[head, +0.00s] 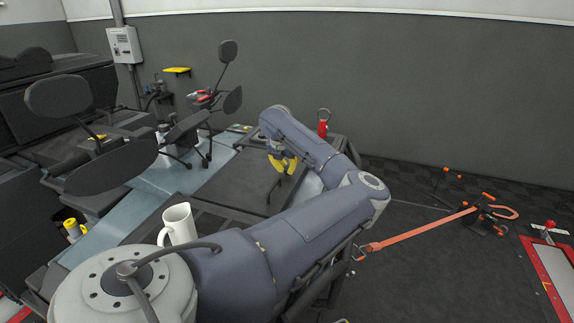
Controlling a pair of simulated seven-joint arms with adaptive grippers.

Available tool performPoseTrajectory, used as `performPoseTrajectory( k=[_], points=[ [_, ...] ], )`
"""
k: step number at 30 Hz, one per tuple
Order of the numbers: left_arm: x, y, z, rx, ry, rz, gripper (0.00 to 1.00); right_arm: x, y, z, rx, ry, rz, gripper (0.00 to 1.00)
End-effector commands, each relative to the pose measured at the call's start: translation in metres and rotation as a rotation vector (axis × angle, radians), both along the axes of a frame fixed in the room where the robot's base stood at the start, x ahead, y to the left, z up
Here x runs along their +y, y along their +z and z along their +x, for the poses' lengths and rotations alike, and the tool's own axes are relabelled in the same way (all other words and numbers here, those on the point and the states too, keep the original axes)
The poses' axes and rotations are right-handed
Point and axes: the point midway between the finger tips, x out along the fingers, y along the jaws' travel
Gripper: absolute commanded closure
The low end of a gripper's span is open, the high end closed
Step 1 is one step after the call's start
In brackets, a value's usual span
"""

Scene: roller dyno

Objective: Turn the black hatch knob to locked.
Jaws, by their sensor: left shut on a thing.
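My left arm reaches in from the lower left, bends at the right and runs back over the platform. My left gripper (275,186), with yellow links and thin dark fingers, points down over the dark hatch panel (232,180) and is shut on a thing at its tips. The black hatch knob cannot be picked out clearly; dark fingers against the dark panel blur it, and the held thing seems to be the knob. Which way the knob is turned does not show. My right gripper is out of view.
A white mug (179,223) stands on the platform near my left arm. Dark oval mirrors on stalks (113,165) rise at the left. An orange strap (420,230) lies on the floor at the right. A red-handled item (323,127) stands behind my forearm.

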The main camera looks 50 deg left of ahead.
Motion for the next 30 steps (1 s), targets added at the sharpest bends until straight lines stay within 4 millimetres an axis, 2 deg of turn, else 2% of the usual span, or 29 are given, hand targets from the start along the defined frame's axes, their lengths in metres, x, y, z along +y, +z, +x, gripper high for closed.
performPoseTrajectory(
  k=[9,10,16,25,30],
  points=[
    [0.0,-0.001,-0.001,0.003,0.0,-0.001,1.0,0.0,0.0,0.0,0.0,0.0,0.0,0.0],
    [0.0,-0.001,-0.001,0.003,0.0,-0.001,0.86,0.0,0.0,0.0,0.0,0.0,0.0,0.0],
    [0.0,-0.001,0.0,0.002,0.0,-0.001,0.65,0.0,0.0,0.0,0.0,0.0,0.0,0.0],
    [0.0,0.002,-0.001,0.0,0.0,0.0,0.65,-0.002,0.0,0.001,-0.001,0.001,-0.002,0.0],
    [-0.003,0.019,-0.006,-0.002,0.002,0.0,0.65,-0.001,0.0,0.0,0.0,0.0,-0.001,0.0]
  ],
)
